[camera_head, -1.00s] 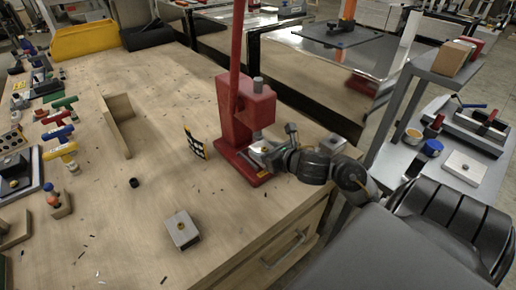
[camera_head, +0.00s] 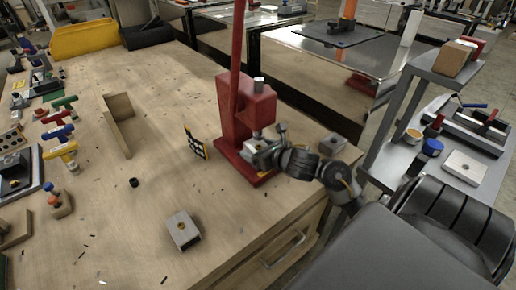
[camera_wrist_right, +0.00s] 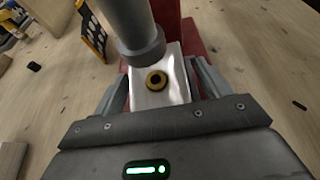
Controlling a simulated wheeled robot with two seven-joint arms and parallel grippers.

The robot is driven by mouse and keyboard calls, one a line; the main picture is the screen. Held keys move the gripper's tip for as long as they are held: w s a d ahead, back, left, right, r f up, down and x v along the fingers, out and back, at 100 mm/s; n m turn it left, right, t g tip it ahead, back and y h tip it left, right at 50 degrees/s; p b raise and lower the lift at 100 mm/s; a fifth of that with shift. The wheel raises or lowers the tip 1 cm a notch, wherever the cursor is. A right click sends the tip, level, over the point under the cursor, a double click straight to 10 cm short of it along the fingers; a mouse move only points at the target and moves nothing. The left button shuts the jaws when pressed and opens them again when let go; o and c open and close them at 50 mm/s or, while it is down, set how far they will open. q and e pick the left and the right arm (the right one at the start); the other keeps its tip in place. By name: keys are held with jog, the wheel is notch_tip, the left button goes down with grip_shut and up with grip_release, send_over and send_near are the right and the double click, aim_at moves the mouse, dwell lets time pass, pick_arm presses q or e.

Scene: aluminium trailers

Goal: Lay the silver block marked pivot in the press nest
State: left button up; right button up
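A silver block (camera_wrist_right: 157,88) with a yellow-ringed hole lies between the fingers of my right gripper (camera_wrist_right: 160,90) in the right wrist view. The fingers appear shut on its sides. The grey ram (camera_wrist_right: 142,40) of the red press hangs over its far end. In the head view my right gripper (camera_head: 268,148) is at the foot of the red press (camera_head: 246,105), at its nest, and largely hides the block and nest. I cannot tell whether the block rests on the nest floor. No marking on it is readable. My left gripper is out of view.
Another silver block (camera_head: 182,231) lies near the bench's front edge, and one (camera_head: 332,145) sits behind my right arm. A black-and-yellow checked plate (camera_head: 195,144) stands left of the press. A small black cylinder (camera_head: 134,182) and a wooden angle piece (camera_head: 119,122) are farther left.

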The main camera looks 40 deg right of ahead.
jog(key=shift+s+r, duration=0.1)
jog(key=shift+r, duration=0.15)
jog(key=v, duration=0.7)
jog(key=shift+s, duration=0.1)
jog(key=p+v, duration=0.4)
jog(key=shift+s+r+p, duration=0.2)
jog(key=shift+s+p, duration=0.1)
jog(key=shift+a, duration=0.1)
